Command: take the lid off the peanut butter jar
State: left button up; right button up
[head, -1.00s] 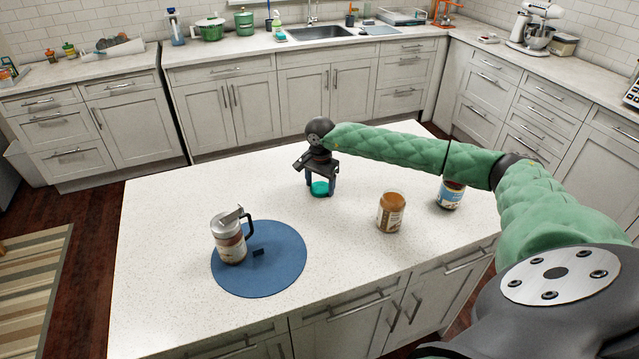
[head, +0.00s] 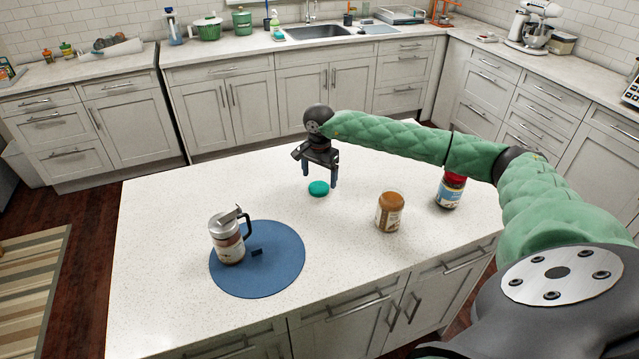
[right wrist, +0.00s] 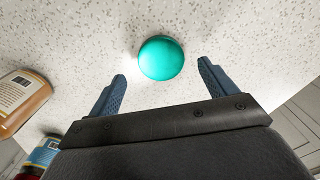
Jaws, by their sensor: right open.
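The peanut butter jar (head: 390,213) stands upright on the white island, right of centre, with a brown top and no lid showing on it. It also shows at the left edge of the right wrist view (right wrist: 22,100). A round teal lid (head: 319,188) lies flat on the counter to the left of the jar. In the right wrist view the lid (right wrist: 161,58) is seen beyond and between the fingers. My right gripper (head: 320,178) is open and empty just above the lid, apart from it. My left gripper is not in view.
A jar with a red lid and blue label (head: 451,190) stands right of the peanut butter jar, beside my right arm. The counter between mat and jars is clear.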

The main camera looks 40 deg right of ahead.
aim_at(319, 187)
pick_arm(q)
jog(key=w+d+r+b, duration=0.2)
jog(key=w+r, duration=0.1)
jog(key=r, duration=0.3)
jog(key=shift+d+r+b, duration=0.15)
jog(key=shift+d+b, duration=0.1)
jog(key=shift+b, duration=0.15)
pick_arm(e)
notch_tip(319, 187, up, 8)
jog(key=shift+r, duration=0.2)
